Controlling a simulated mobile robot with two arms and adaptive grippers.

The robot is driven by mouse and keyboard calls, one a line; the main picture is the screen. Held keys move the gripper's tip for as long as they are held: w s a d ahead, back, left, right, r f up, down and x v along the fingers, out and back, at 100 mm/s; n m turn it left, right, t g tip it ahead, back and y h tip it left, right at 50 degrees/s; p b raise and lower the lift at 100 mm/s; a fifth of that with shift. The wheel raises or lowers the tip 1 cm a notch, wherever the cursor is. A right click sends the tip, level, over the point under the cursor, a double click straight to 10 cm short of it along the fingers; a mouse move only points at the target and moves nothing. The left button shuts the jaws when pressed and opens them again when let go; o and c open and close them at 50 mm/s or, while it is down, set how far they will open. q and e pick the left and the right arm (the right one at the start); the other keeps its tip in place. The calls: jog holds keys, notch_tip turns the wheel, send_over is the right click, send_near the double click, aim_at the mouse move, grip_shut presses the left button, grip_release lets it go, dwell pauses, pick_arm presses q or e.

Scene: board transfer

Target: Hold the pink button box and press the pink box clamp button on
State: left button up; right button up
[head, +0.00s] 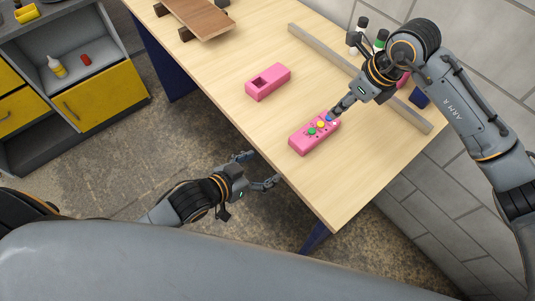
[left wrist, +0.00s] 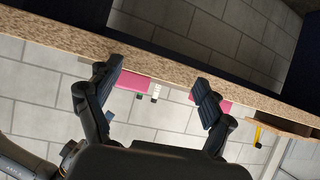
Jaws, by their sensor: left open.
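The pink button box (head: 300,148) lies on the wooden table near its front edge, with several coloured buttons on top, among them green, yellow and blue. My right gripper (head: 336,111) looks shut, its fingertips at the box's far end by the blue button; I cannot tell if they touch it. My left gripper (head: 264,170) is open and empty, off the table's front edge, to the lower left of the button box and apart from it. In the left wrist view its spread fingers (left wrist: 156,78) face the table edge, with pink parts beyond.
A second pink box (head: 262,90) with a square opening lies on the table (head: 235,60), left of the button box. A grey bar (head: 340,62) runs along the back, with bottles (head: 380,40) behind it. A brown board (head: 200,15) rests at the far left. A yellow-fronted cabinet (head: 100,92) stands left.

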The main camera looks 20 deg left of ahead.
pick_arm(q)
jog(key=m+t+h, duration=0.1)
send_near(297, 143)
jog(key=x, duration=1.3)
jog(key=shift+r, duration=0.15)
jog(key=shift+c, duration=0.4)
jog(key=c, duration=1.3)
pick_arm(e)
jog(key=shift+c, duration=0.4)
grip_shut()
